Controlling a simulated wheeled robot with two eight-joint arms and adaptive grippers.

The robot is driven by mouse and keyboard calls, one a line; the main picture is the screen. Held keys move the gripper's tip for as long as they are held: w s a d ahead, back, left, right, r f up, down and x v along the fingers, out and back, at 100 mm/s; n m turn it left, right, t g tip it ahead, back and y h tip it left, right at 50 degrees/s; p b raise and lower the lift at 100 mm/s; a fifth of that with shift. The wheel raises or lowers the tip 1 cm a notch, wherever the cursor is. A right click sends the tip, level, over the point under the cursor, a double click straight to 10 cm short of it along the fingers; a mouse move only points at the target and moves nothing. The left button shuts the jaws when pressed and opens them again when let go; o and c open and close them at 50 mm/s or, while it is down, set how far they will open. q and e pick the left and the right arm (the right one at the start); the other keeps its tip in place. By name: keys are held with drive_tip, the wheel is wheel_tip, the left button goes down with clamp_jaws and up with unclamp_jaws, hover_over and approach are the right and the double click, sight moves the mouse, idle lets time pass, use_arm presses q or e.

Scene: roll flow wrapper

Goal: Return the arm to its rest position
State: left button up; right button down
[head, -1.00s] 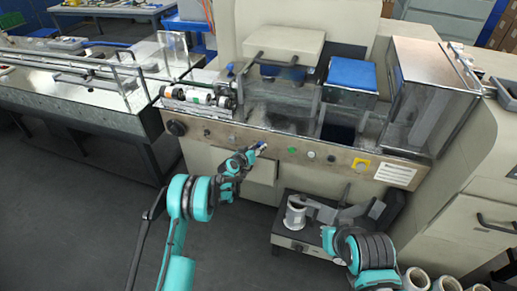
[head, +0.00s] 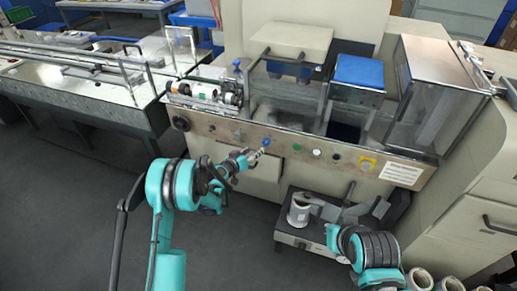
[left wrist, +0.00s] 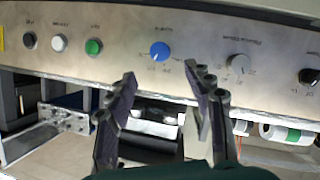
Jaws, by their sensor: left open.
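My left gripper (head: 256,156) is open in front of the machine's control panel (head: 225,131), just below and left of the blue knob (head: 266,142). In the left wrist view the two dark fingers of the left gripper (left wrist: 162,80) stand apart with nothing between them. The blue knob (left wrist: 160,51) sits above and beyond the fingertips, clear of them. My left arm (head: 180,187) reaches in from the lower left.
The panel also carries a green button (left wrist: 93,47), a white button (left wrist: 59,43) and a grey knob (left wrist: 238,64). A white roll (head: 298,211) stands on a low unit below the panel. A conveyor table (head: 75,90) lies left. Floor at the lower left is free.

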use_arm(q)
drive_tip(key=shift+v, duration=0.9)
drive_tip(key=s+a+r+g+y, duration=0.2)
drive_tip(key=s+a+r+g, duration=0.1)
drive_tip(key=s+r, duration=1.25)
drive_tip(key=s+a+g+y, duration=0.1)
drive_tip(key=s+a, duration=0.3)
drive_tip(key=s, duration=0.9)
drive_tip(key=s+a+n+g+y, duration=0.1)
drive_tip(key=s+a+y, duration=0.2)
drive_tip(key=s, duration=1)
drive_tip(key=shift+s+a+n+y, duration=0.15)
drive_tip(key=shift+a+n+y, duration=0.2)
drive_tip(key=shift+a, duration=0.5)
drive_tip(key=shift+r, duration=0.15)
